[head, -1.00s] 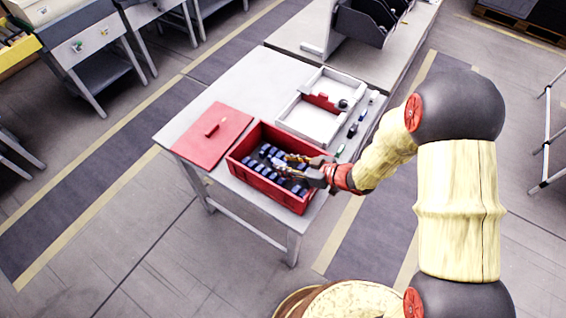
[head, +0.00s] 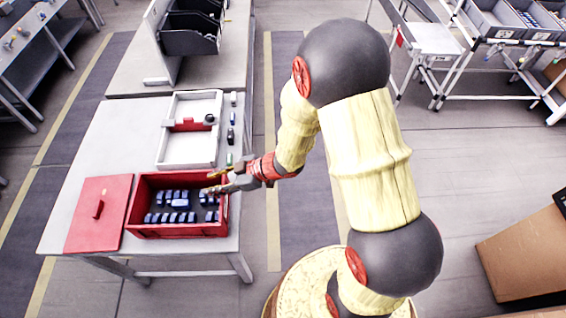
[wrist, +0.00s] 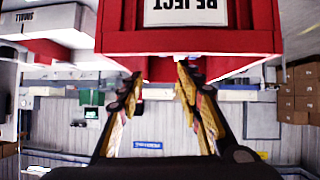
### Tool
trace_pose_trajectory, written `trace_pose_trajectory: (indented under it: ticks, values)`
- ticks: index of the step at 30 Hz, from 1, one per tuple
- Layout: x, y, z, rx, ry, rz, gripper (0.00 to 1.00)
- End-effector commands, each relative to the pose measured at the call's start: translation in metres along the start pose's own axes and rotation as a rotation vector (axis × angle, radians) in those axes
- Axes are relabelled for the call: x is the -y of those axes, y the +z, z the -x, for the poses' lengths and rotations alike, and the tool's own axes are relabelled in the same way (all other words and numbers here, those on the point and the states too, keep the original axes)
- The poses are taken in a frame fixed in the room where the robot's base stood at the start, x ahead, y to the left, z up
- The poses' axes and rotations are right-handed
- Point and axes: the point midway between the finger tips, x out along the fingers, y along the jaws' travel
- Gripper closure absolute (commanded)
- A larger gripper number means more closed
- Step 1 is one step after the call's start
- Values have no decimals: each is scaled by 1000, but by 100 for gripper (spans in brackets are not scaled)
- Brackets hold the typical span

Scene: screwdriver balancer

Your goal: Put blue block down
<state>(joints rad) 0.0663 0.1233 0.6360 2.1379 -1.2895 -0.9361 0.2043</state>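Several blue blocks stand in rows in the red bin (head: 180,231) on the grey table; one of them (head: 180,203) is near the middle. My gripper (head: 209,182) is at the right side of the bin, with its fingers over the bin's right edge area. In the wrist view my gripper (wrist: 157,75) has its two yellow-padded fingers spread apart, and I see no block between them. The red bin wall (wrist: 190,41), with an upside-down "REJECT" label, is just past the fingertips. Whether the fingers touch the bin is unclear.
A red lid (head: 98,215) lies left of the bin. A white tray (head: 190,160) with a red part is behind it. Small tools (head: 231,135) line the table's right side. A cardboard box (head: 525,255) stands on the floor at right.

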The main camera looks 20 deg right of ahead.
Motion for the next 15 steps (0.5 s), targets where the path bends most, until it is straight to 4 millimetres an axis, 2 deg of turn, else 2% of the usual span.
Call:
trace_pose_trajectory:
  ticks: [2, 4, 6, 8, 11, 13, 15]
  values:
    - [-36, -14, 17, 57, 118, 26, 65]
    - [-74, -27, 44, 133, 260, 31, 65]
    - [-107, -42, 82, 210, 410, 10, 65]
    - [-126, -52, 119, 270, 526, -27, 65]
    - [-138, -67, 183, 354, 691, -125, 65]
    - [-132, -76, 226, 400, 780, -216, 65]
    - [-114, -81, 264, 437, 842, -320, 65]
